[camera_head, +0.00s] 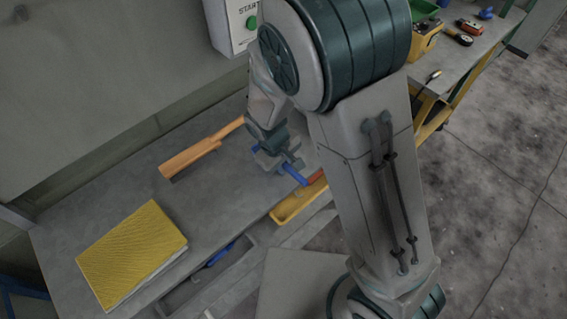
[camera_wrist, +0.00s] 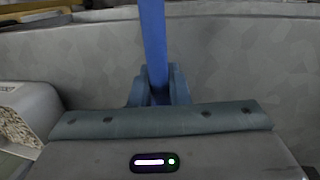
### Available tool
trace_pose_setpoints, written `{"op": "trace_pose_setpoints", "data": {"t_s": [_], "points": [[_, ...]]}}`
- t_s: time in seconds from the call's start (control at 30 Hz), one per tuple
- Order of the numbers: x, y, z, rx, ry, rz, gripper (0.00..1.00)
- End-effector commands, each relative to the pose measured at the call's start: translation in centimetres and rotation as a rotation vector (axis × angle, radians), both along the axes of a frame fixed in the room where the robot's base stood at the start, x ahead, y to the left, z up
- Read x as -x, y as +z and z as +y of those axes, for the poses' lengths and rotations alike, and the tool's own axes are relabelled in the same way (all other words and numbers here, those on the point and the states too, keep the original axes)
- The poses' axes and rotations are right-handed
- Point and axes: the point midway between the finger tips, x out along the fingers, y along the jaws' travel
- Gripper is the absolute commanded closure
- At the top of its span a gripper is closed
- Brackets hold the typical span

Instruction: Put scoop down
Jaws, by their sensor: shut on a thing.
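My gripper (camera_head: 279,163) is above the grey bench, left of my upright arm link in the head view. It is shut on a long, narrow blue thing, which I take to be the scoop (camera_head: 294,174). In the wrist view the blue scoop (camera_wrist: 153,42) rises as a straight bar from between the two fingers (camera_wrist: 157,90). Only this bar shows clearly; I cannot make out a bowl. I cannot tell whether the scoop touches the bench.
The grey bench (camera_head: 225,205) has an orange paddle-like tool (camera_head: 190,160) and a yellow-topped block (camera_head: 130,252). A yellow tray (camera_head: 298,202) sits at the front edge, beside an open drawer with a blue item (camera_head: 222,254). A start-button box (camera_head: 236,22) is behind.

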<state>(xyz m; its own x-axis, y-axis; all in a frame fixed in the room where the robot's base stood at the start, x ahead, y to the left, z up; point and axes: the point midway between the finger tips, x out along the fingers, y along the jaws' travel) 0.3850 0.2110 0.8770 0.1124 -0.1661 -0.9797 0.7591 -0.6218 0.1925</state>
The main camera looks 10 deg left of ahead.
Motion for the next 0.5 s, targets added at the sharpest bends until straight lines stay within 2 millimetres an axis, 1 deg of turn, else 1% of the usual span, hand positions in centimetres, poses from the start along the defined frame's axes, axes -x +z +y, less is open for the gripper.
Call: {"op": "trace_pose_setpoints", "data": {"t_s": [0.17,0.27,0.3,0.33,0.37,0.5], "points": [[0.00,-0.04,0.00,0.000,0.000,0.000,1.00],[0.00,-0.44,-0.01,0.000,0.000,0.000,1.00],[0.01,-0.31,0.00,0.000,0.000,0.000,0.76],[0.01,-0.26,-0.01,0.000,0.000,0.000,0.68],[0.02,-0.27,-0.01,0.000,0.000,0.000,0.63],[0.11,-0.31,0.07,0.000,0.002,0.002,0.63]]}}
